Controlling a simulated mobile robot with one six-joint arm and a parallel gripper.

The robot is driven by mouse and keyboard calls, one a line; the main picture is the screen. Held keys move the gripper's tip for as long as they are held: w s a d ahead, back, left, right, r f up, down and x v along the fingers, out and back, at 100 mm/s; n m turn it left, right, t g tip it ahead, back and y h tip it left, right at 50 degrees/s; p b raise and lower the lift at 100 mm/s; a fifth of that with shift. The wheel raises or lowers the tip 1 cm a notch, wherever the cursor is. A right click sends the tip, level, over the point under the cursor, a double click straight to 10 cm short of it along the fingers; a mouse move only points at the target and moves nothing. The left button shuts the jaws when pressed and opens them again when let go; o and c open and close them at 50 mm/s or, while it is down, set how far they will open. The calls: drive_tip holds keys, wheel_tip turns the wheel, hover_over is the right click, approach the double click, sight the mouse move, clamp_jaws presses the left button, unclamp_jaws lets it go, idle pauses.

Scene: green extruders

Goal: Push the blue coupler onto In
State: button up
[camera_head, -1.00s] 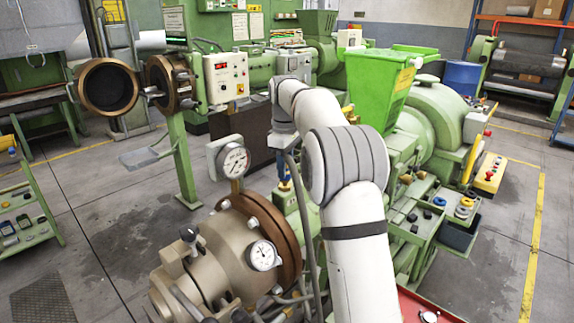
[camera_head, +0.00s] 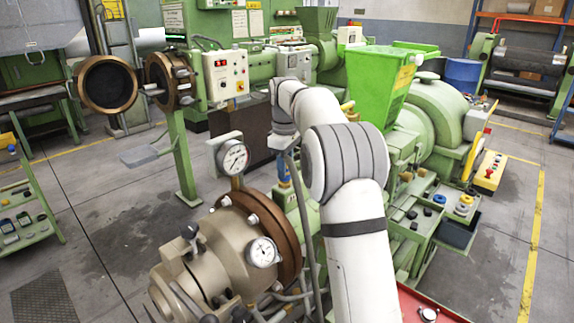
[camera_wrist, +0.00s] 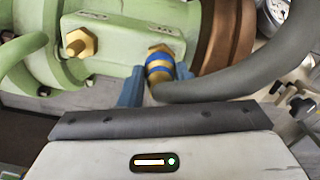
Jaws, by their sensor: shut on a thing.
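The blue coupler (camera_wrist: 158,68), banded with brass, is in the wrist view at the right-hand port of a green block (camera_wrist: 115,48). A brass fitting above it meets the block. My gripper (camera_wrist: 157,90) has its two blue fingers on either side of the coupler, shut on it. A thick grey hose (camera_wrist: 235,82) runs from below the coupler to the right. The lettering by this port is too small to read. In the head view, a small blue part (camera_head: 284,174) shows below my wrist; my arm hides most of the area.
A second brass fitting (camera_wrist: 80,42) stands out at the block's left port. Another hose (camera_wrist: 22,50) passes at left. A brown flange (camera_wrist: 215,40) is close on the right. In the head view, pressure gauges (camera_head: 234,157) and the beige extruder head (camera_head: 215,250) stand left of my arm.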

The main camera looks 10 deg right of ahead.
idle(0.3)
drive_tip(key=o, duration=1.2)
drive_tip(key=shift+c, duration=0.2)
drive_tip(key=shift+r+p, duration=0.35)
drive_tip(key=shift+r, duration=3.7)
drive_tip(key=shift+s, duration=0.1)
